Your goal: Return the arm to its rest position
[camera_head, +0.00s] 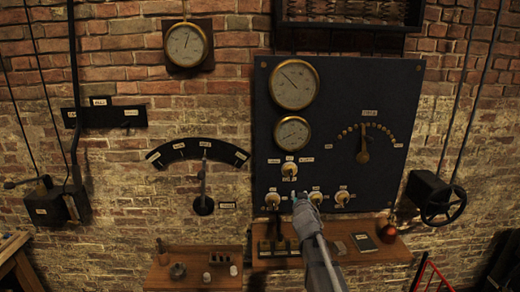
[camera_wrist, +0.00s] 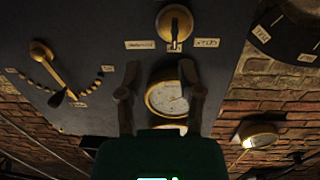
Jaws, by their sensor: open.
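My gripper (camera_head: 300,198) is in front of the lower middle of the dark blue panel (camera_head: 350,95), with my arm reaching up from the bottom edge. In the wrist view my gripper (camera_wrist: 160,72) has its two fingers apart, with nothing between them but a view of a round gauge (camera_wrist: 168,97) on the panel behind. A brass knob with a switch (camera_wrist: 174,22) sits beyond the fingertips. The gripper hides part of the panel's lower row of knobs in the head view. I cannot tell how close the fingertips are to the panel.
Brass knobs (camera_head: 272,200) flank my gripper. A wooden shelf (camera_head: 385,252) below holds a red flask (camera_head: 388,233) and a dark booklet (camera_head: 364,242). A lever (camera_head: 203,185) stands left of the panel, a handwheel box (camera_head: 430,195) right. A lower-left shelf (camera_head: 195,282) bears small items.

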